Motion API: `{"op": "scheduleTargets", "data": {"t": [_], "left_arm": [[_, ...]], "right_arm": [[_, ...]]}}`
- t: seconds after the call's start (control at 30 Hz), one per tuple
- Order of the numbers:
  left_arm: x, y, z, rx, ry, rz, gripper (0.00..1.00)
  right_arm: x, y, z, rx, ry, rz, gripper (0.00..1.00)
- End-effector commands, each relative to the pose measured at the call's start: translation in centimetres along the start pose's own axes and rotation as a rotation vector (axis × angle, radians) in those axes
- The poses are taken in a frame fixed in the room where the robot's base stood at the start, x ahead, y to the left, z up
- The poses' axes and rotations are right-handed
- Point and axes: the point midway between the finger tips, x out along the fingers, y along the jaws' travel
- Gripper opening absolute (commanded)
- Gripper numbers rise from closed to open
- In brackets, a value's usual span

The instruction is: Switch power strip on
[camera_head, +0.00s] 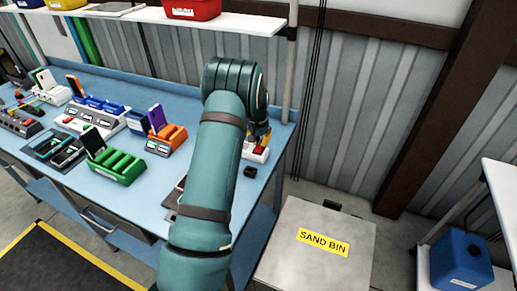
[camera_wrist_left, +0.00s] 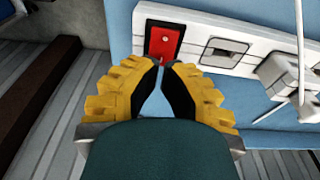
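The power strip is white with a red rocker switch at one end. In the wrist view the strip (camera_wrist_left: 258,50) runs from the top middle to the right, and the red switch (camera_wrist_left: 164,36) is just beyond my fingertips. In the head view the red switch (camera_head: 259,150) shows on the blue bench, right of my arm, which hides much of the strip. My left gripper (camera_wrist_left: 162,62) has yellow fingers whose tips are almost together, with nothing between them. The tips are at the switch's near edge; I cannot tell whether they touch it. My right gripper is not in view.
A white plug (camera_wrist_left: 285,75) with a cable sits in the strip. A small black block (camera_head: 250,172) lies near the bench edge. Green (camera_head: 122,168) and orange (camera_head: 174,137) chargers stand left of my arm. A sand bin (camera_head: 318,250) stands beside the bench.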

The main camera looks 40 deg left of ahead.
Motion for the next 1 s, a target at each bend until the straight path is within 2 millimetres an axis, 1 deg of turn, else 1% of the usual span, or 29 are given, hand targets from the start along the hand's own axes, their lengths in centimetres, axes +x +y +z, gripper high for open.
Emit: {"op": "scheduleTargets", "data": {"t": [1.0], "left_arm": [[1.4,0.0,0.2,0.000,0.000,0.000,0.00]], "right_arm": [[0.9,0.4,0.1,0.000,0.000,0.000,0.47]]}}
